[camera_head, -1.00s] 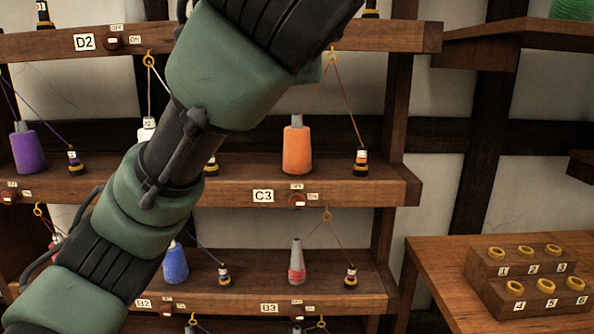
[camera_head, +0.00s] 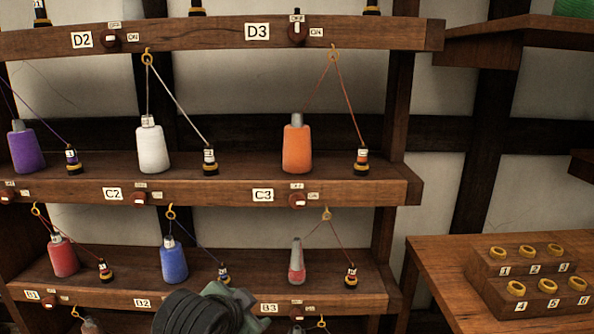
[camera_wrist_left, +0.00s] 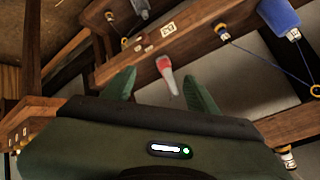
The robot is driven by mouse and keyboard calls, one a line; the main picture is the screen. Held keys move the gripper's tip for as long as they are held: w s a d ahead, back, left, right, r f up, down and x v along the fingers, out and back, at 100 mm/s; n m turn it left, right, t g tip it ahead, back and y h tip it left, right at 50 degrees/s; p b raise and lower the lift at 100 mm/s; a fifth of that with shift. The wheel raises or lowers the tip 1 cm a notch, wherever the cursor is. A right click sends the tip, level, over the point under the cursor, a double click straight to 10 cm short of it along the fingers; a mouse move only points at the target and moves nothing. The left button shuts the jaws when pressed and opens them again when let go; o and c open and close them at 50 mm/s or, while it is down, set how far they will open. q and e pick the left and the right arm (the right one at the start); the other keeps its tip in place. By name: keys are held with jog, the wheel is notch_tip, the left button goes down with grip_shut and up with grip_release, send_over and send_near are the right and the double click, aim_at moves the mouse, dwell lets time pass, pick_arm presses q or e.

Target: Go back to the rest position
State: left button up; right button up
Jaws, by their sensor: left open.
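My left gripper (camera_wrist_left: 162,88) is open, with its two green fingers apart in the left wrist view. Nothing is held between them. A red and grey cone (camera_wrist_left: 169,76) shows in the gap, beyond the fingertips on the rack. In the head view, a black and green part of my left arm (camera_head: 210,310) is low at the bottom, in front of the lowest visible shelf; the fingers cannot be made out there. My right gripper is in neither view.
The wooden rack (camera_head: 345,190) holds thread cones, including a white cone (camera_head: 153,147), an orange cone (camera_head: 297,148) and a blue cone (camera_head: 174,261), with threads running through rings. At right, a table (camera_head: 440,250) bears a stepped block (camera_head: 515,262) with yellow rings.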

pick_arm(q)
jog(key=s+a+f+n+g, duration=0.3)
jog(key=s+a+f+n, duration=0.15)
jog(key=s+f, duration=0.9)
jog(key=s+a+f+n+g+y, duration=0.1)
jog(key=s+a+f, duration=0.2)
jog(key=s+f, duration=0.35)
jog(key=s+a+f+n+g+y, duration=0.1)
jog(key=s+a+f+n+g, duration=0.2)
jog(key=s, duration=0.6)
notch_tip(320, 180, down, 28)
jog(key=s+m, duration=0.2)
jog(key=s+a+f, duration=0.2)
jog(key=s+f, duration=0.5)
jog(key=s, duration=0.1)
jog(key=s+a+f+g, duration=0.1)
jog(key=s+f, duration=0.6)
jog(key=s, duration=0.1)
jog(key=shift+s+a+f, duration=0.2)
jog(key=shift+a, duration=0.15)
